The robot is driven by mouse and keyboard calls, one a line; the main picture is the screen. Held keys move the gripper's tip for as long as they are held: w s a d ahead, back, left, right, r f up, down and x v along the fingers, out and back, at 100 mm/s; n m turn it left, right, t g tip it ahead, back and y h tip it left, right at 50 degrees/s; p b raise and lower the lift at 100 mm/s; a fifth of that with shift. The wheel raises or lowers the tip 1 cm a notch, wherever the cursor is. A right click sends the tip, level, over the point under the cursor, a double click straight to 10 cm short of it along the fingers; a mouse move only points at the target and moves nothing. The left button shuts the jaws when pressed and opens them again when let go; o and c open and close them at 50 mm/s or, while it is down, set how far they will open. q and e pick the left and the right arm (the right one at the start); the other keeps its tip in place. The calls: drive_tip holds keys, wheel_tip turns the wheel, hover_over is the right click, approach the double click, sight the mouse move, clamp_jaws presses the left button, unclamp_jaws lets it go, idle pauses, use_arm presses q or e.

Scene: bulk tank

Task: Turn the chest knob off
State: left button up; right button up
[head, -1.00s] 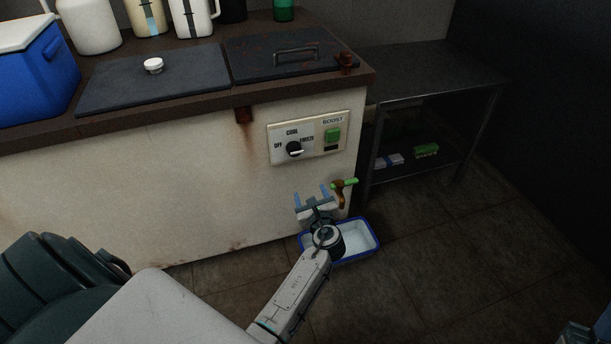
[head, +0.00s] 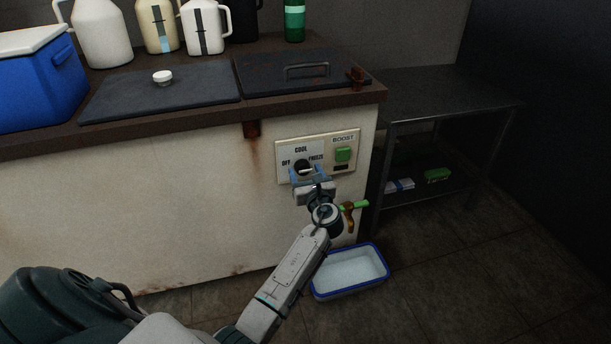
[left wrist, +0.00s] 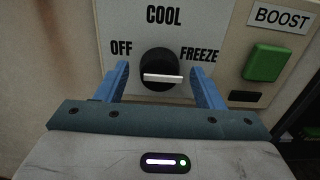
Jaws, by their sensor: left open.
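The chest knob (head: 302,166) is a black round dial on the pale control panel on the chest's front, with OFF, COOL and FREEZE labels. In the left wrist view the knob (left wrist: 160,70) carries a white bar lying nearly level, reaching toward the FREEZE side. My left gripper (head: 309,174) is open in front of the panel. In the left wrist view its blue fingers stand on either side of the knob, with gaps showing between them and it. Part of the knob is hidden in the head view. My right gripper is out of view.
A green BOOST button (head: 342,154) sits right of the knob. Below are a tap with a green handle (head: 354,205) and a blue-rimmed tray (head: 377,285) on the floor. A dark metal shelf (head: 440,95) stands to the right.

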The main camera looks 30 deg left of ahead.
use_arm(q)
drive_tip(key=shift+w+a, duration=0.1)
drive_tip(key=shift+a, duration=0.05)
drive_tip(key=shift+c, duration=0.2)
drive_tip(key=c, duration=0.9)
